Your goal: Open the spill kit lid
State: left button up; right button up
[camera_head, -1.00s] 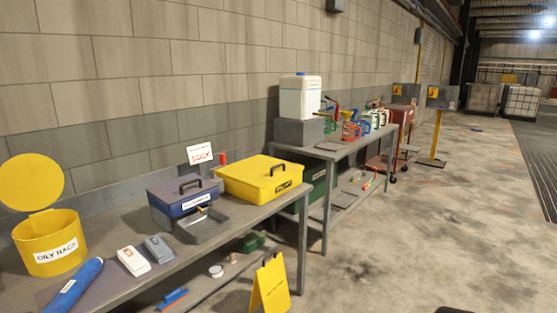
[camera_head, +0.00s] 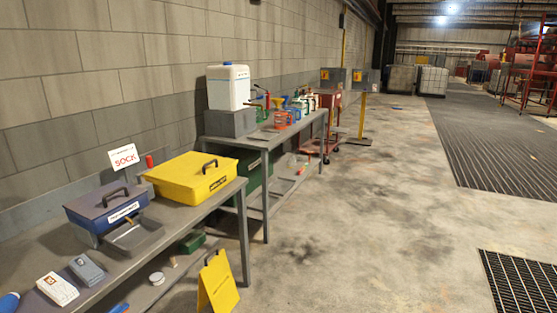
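A yellow box (camera_head: 190,180) with a dark handle on its closed lid and a black label on its front sits on the near grey bench (camera_head: 190,219). The label is too small to read, so I cannot tell for sure that it is the spill kit. A dark blue box (camera_head: 106,206) with a handle and a white label stands to its left, its lid closed. Neither of my grippers shows in this view.
A yellow floor sign (camera_head: 217,285) stands in front of the bench. A second bench (camera_head: 300,139) behind holds a white jerrycan (camera_head: 228,87) and several coloured cans. The concrete floor (camera_head: 370,210) to the right is clear, with dark grates beyond.

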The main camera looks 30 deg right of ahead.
aim_at(190, 171)
jog(key=i+z, duration=0.75)
jog(key=i+j+z, duration=0.15)
jog(key=i+z, duration=0.25)
jog(key=i+j+z, duration=0.2)
jog(key=z, duration=0.2)
